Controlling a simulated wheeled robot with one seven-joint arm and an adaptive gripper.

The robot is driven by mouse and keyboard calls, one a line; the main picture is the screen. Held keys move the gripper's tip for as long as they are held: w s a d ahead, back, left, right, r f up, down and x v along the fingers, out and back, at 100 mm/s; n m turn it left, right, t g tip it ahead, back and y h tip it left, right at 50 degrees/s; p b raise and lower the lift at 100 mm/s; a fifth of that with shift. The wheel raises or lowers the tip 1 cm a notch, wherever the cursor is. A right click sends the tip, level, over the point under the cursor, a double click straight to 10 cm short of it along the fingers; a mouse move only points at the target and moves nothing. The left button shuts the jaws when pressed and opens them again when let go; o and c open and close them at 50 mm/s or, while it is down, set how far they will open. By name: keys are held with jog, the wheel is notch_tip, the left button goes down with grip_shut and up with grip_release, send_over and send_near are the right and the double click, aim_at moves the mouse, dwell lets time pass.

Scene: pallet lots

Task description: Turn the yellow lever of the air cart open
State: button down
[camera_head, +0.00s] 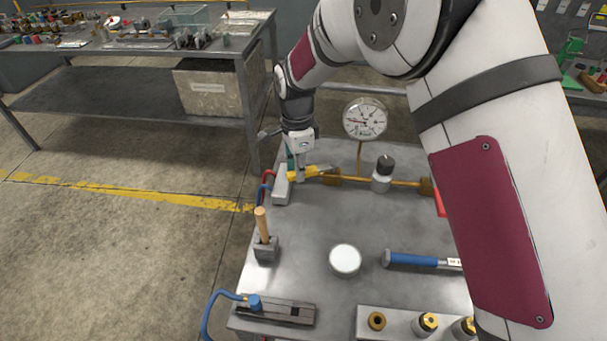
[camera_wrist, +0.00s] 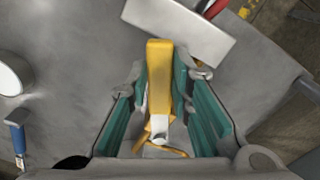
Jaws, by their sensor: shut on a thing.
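The yellow lever (camera_head: 311,171) sits at the back left of the metal cart top (camera_head: 310,228), at the left end of a brass pipe (camera_head: 402,183). My gripper (camera_head: 297,175) reaches down onto it from above. In the wrist view the lever (camera_wrist: 160,75) lies lengthwise between the two green-padded fingers of my gripper (camera_wrist: 163,105), which are shut on it. A round pressure gauge (camera_head: 365,118) stands on the pipe behind. The lever's pivot is partly hidden by my gripper.
A grey block (camera_head: 281,184) with red and blue hoses stands just left of the lever. A wooden-handled tool (camera_head: 262,225), a white round lid (camera_head: 345,259) and a blue-handled hammer (camera_head: 412,260) are nearer. A knobbed fitting (camera_head: 383,172) rises from the pipe. The middle cart top is mostly clear.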

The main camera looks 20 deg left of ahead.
jog(key=w+m, duration=0.1)
jog(key=w+a+m, duration=0.1)
jog(key=m, duration=0.1)
jog(key=shift+w+a, duration=0.2)
jog(key=shift+w, duration=0.1)
jog(key=shift+w+a+m+b, duration=0.25)
jog(key=shift+w+m+b, duration=0.15)
jog(key=shift+w+m, duration=0.7)
jog(key=shift+s+m, duration=0.15)
jog(key=shift+m, duration=0.15)
jog(key=c, duration=1.4)
grip_release()
jog(key=shift+c, duration=0.2)
jog(key=shift+r, duration=0.15)
notch_tip(320, 180, up, 12)
